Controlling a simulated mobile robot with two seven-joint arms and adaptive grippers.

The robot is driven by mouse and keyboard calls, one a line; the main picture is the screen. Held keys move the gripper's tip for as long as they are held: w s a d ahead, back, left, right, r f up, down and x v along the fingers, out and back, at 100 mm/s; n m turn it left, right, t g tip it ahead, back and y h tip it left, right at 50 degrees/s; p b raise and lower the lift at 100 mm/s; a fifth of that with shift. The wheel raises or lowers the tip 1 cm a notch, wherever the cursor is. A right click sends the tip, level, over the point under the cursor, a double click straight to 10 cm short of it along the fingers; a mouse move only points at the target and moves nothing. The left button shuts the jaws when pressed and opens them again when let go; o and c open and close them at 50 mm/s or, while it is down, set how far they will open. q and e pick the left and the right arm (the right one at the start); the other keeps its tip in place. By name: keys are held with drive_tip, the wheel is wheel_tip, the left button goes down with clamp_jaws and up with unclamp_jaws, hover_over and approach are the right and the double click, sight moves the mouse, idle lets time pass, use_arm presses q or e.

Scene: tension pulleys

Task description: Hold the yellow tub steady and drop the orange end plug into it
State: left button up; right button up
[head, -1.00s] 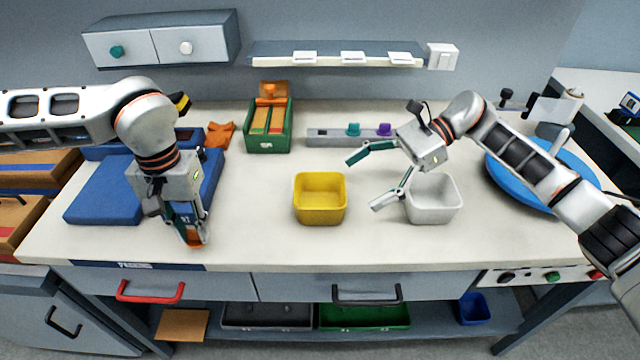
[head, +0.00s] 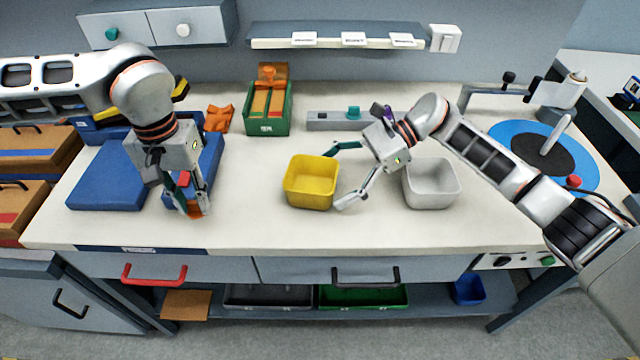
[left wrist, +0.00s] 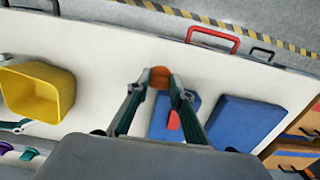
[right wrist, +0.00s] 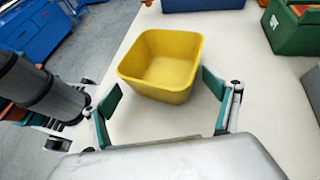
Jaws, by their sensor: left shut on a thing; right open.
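The yellow tub (head: 311,196) stands upright and empty in the middle of the table; it also shows in the left wrist view (left wrist: 38,105) and the right wrist view (right wrist: 180,80). My right gripper (head: 340,178) is open at the tub's right side, its fingers apart, in the right wrist view (right wrist: 165,98) just short of the near wall. My left gripper (head: 193,210) is shut on the orange end plug (left wrist: 160,77) low over the table's front left, left of the tub. In the head view the fingers partly hide the plug.
A white tub (head: 431,200) stands right of my right gripper. A green box (head: 268,128) and an orange piece (head: 220,118) lie behind. Blue blocks (head: 105,183) lie at the left, by my left gripper. The table between left gripper and yellow tub is clear.

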use_arm(q)
drive_tip(key=shift+w+f, duration=0.1)
drive_tip(key=shift+f, duration=0.55)
use_arm(e)
drive_tip(key=shift+x, duration=0.75)
drive_tip(key=shift+a+f, duration=0.1)
drive_tip(key=shift+a, duration=0.1)
drive_tip(key=shift+c, duration=0.3)
drive_tip(key=c, duration=0.4)
drive_tip(key=shift+c, duration=0.3)
use_arm(q)
drive_tip(key=w+d+r, duration=0.4)
drive_tip(key=d+r, duration=0.1)
drive_tip(key=d, duration=0.5)
drive_tip(key=w+d+r, duration=0.4)
drive_tip(key=d, duration=0.6)
drive_tip(key=shift+a+f, duration=0.1)
drive_tip(key=shift+f, duration=2.65)
use_arm(e)
drive_tip(key=shift+f, duration=0.1)
